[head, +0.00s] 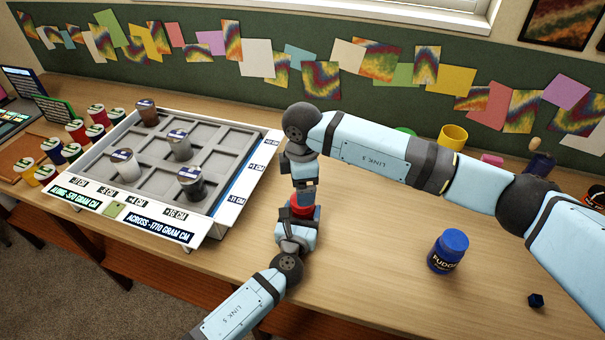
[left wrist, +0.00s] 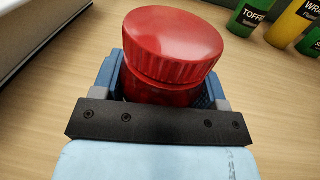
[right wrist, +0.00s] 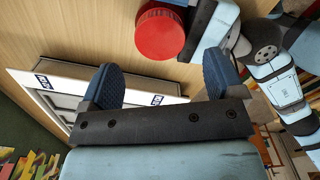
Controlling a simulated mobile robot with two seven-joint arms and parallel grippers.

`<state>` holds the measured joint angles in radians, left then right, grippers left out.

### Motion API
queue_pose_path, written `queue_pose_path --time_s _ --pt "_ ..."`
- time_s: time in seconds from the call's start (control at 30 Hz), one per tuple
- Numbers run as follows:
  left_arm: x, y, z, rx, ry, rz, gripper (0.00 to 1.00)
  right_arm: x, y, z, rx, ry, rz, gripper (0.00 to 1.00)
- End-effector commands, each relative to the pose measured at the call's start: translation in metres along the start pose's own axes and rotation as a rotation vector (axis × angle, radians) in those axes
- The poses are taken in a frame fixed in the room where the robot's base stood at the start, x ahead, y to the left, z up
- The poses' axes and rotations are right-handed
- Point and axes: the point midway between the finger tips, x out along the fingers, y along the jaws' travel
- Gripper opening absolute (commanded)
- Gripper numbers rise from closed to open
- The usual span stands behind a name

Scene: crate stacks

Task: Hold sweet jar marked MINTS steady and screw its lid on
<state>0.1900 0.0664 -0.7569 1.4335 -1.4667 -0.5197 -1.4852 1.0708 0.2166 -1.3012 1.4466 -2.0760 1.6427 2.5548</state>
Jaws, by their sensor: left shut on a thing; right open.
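A red jar (head: 302,210) stands between my two grippers in the head view; its label is hidden. My left gripper (left wrist: 165,95) is shut around the red jar body (left wrist: 160,93). A red ridged lid (left wrist: 172,45) sits on top of the jar, looking slightly tilted; I cannot tell whether it is threaded. My right gripper (right wrist: 160,82) is open and empty, coming down from above. In the right wrist view the round lid top (right wrist: 160,33) lies beyond the fingertips, not between them.
A blue FUDGE jar (head: 448,252) stands on the table at right, near a small dark cube (head: 536,300). A grey compartment tray (head: 215,172) holding several cups stands left, with more jars beyond. A yellow cup (head: 453,137) is at the back. The front middle table is clear.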

Motion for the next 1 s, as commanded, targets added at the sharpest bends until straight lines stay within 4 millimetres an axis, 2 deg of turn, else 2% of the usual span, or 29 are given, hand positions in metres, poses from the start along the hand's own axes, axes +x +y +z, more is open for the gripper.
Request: queue_pose_path --time_s 0.1,1.0 --pt "0.000 0.000 0.000 0.000 0.000 0.000 0.00 -0.003 0.000 -0.001 -0.276 0.000 0.002 0.87" --pt "0.000 0.000 0.000 0.000 0.000 0.000 0.00 -0.018 0.000 -0.004 -2.398 -0.004 0.004 0.87"
